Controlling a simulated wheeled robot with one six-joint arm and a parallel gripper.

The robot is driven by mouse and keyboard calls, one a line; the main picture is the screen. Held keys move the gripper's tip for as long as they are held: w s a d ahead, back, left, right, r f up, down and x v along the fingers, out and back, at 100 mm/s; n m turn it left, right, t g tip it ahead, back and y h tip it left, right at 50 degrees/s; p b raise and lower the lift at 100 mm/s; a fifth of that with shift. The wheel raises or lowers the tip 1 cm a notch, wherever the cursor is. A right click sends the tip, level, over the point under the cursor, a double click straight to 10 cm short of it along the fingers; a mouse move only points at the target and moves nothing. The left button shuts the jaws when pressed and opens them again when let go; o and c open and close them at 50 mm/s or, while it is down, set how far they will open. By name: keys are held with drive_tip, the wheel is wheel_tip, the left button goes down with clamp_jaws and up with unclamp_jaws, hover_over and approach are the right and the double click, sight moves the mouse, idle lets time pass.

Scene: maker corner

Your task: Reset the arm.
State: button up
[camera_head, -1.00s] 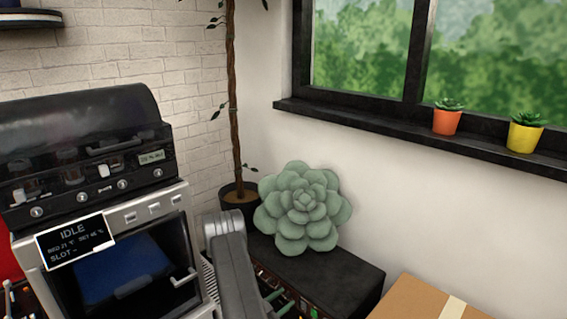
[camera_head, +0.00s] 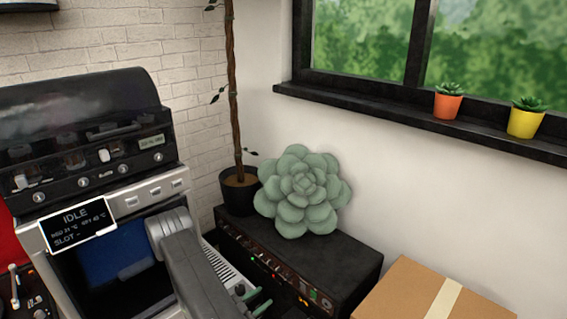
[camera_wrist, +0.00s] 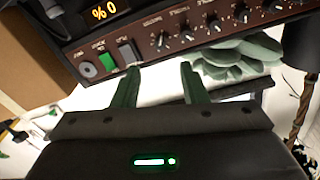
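My arm (camera_head: 185,265) reaches from the bottom of the head view, in front of the machine with the IDLE screen. My gripper (camera_head: 258,300) shows as green fingers at the bottom edge, beside the black box. In the wrist view, my gripper (camera_wrist: 160,80) has its two green fingers apart, with nothing between them. The fingertips point towards a control panel (camera_wrist: 165,35) with knobs and a green button. I cannot tell how far they are from it.
The machine (camera_head: 145,215) stands at left. The black box (camera_head: 340,255) carries a succulent-shaped cushion (camera_head: 303,190). A potted plant (camera_head: 238,195) is behind, and a cardboard box (camera_head: 410,290) is at lower right. Two small pots (camera_head: 447,105) stand on the windowsill.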

sight(286, 279)
drive_tip(key=v, duration=0.4)
drive_tip(key=x, duration=1.4)
drive_tip(key=shift+d+b, duration=0.15)
drive_tip(key=shift+b, duration=0.25)
drive_tip(key=shift+a+m, duration=0.2)
drive_tip(key=shift+m, duration=0.7)
drive_tip(key=m+b, duration=0.1)
drive_tip(key=m, duration=0.8)
drive_tip(key=shift+r+b, duration=0.1)
drive_tip(key=shift+b, duration=0.3)
drive_tip(key=shift+m+b, duration=0.3)
drive_tip(key=shift+m, duration=1.2)
drive_tip(key=shift+r+y, duration=0.1)
drive_tip(key=shift+y, duration=0.2)
